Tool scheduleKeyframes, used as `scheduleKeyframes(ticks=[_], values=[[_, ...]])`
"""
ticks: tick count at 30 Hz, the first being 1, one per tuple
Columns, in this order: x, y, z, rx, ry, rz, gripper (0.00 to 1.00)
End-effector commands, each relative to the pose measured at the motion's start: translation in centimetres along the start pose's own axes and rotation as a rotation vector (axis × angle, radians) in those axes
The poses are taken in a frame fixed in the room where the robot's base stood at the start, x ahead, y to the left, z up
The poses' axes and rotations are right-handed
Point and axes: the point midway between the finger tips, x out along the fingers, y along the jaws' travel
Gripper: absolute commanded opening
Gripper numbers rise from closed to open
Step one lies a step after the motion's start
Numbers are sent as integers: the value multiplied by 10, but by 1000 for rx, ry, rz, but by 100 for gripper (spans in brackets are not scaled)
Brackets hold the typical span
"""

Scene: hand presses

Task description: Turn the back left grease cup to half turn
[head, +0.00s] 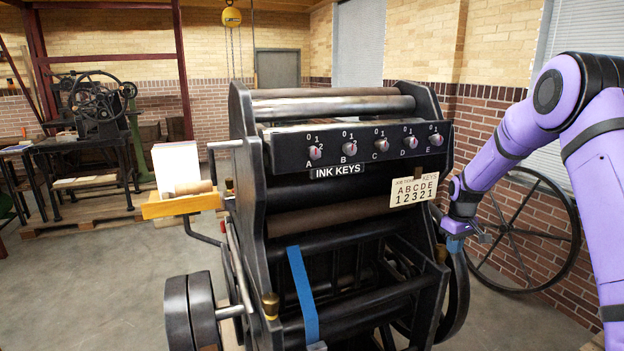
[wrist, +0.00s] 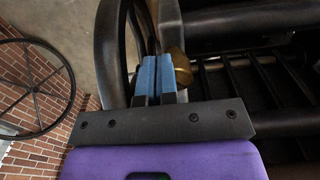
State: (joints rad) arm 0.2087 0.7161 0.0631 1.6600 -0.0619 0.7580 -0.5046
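One brass grease cup (head: 270,306) stands at the near left of the press frame. Another brass cup (head: 441,252) is on the right side of the press, beside my gripper (head: 456,243). In the wrist view, a brass cup (wrist: 181,68) sits just right of my blue finger pads (wrist: 156,75), partly behind the right one. The pads are close together with only a thin dark line between them and nothing visible held. A small brownish fitting (head: 229,184) shows at the press's left side; I cannot tell whether it is the back left cup. No cup's turn setting is readable.
The black press (head: 246,150) fills the middle, with an ink key panel (head: 360,145) and a key card (head: 414,190). A wooden side shelf (head: 180,205) juts out left. A large spoked wheel (head: 522,232) leans by the right wall. Floor at left is open.

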Motion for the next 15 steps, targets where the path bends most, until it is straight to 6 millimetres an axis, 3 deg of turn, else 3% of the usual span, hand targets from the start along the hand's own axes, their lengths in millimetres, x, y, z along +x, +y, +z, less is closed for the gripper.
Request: scheduleKeyframes(ticks=[1, 15], values=[[12, -4, 4, -2, -17, -12, 0], [11, -12, 5, -4, -16, -13, 0]])
